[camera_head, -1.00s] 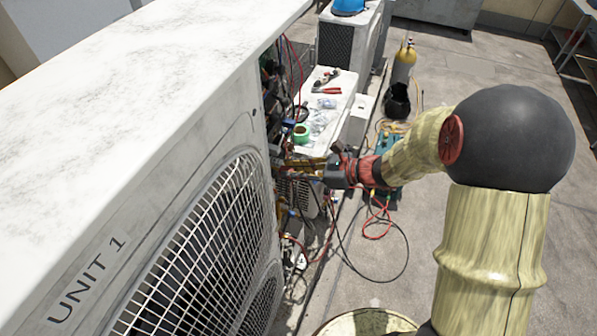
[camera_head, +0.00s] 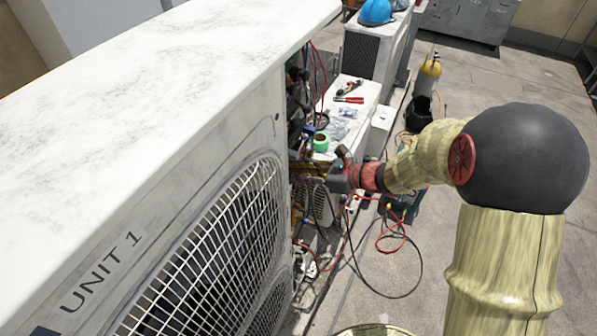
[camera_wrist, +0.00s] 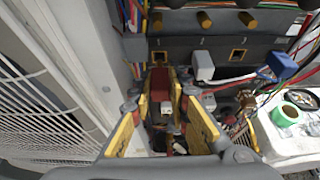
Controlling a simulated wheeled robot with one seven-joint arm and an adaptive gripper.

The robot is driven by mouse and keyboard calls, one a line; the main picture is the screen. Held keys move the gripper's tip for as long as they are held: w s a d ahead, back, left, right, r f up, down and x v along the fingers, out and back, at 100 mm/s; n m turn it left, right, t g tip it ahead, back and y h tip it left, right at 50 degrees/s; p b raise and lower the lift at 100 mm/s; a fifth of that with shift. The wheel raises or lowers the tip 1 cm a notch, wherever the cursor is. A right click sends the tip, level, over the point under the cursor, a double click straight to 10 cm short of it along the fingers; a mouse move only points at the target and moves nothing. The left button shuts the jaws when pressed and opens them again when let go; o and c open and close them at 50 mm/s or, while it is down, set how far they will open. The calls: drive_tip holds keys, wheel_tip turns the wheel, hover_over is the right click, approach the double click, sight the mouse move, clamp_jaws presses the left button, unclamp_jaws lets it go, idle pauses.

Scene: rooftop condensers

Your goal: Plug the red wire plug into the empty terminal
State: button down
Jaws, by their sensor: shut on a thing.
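The red plug (camera_wrist: 160,82) is held between the yellow fingers of my gripper (camera_wrist: 161,90) in the wrist view. The dark terminal block (camera_wrist: 185,52) lies just beyond it. A yellow-edged empty opening (camera_wrist: 160,58) appears right ahead of the plug, and another yellow-edged opening (camera_wrist: 238,55) is farther right. A white plug (camera_wrist: 203,65) sits between these openings, and a blue plug (camera_wrist: 282,66) is at the right. Whether the red plug touches the block cannot be told. In the head view my gripper (camera_head: 332,181) is beside the unit's open side, its fingertips mostly hidden.
The condenser labelled UNIT 1 (camera_head: 200,75) stands close on the left; its side edge (camera_wrist: 95,55) runs near my gripper. Loose wires (camera_head: 390,245) hang below. A white surface (camera_head: 352,118) with green tape (camera_head: 320,141) and tools is behind. Open floor lies right.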

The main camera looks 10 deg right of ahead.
drive_tip(key=shift+w+a+b, duration=0.2)
drive_tip(key=shift+w+a, duration=0.3)
drive_tip(key=shift+a, duration=0.25)
drive_tip(key=shift+w+a+b, duration=0.15)
drive_tip(key=shift+w+a, duration=0.35)
drive_tip(key=shift+a, duration=0.25)
idle(1.8)
drive_tip(key=c, duration=1.7)
unclamp_jaws()
drive_tip(key=shift+o, duration=0.4)
drive_tip(key=v, duration=1.2)
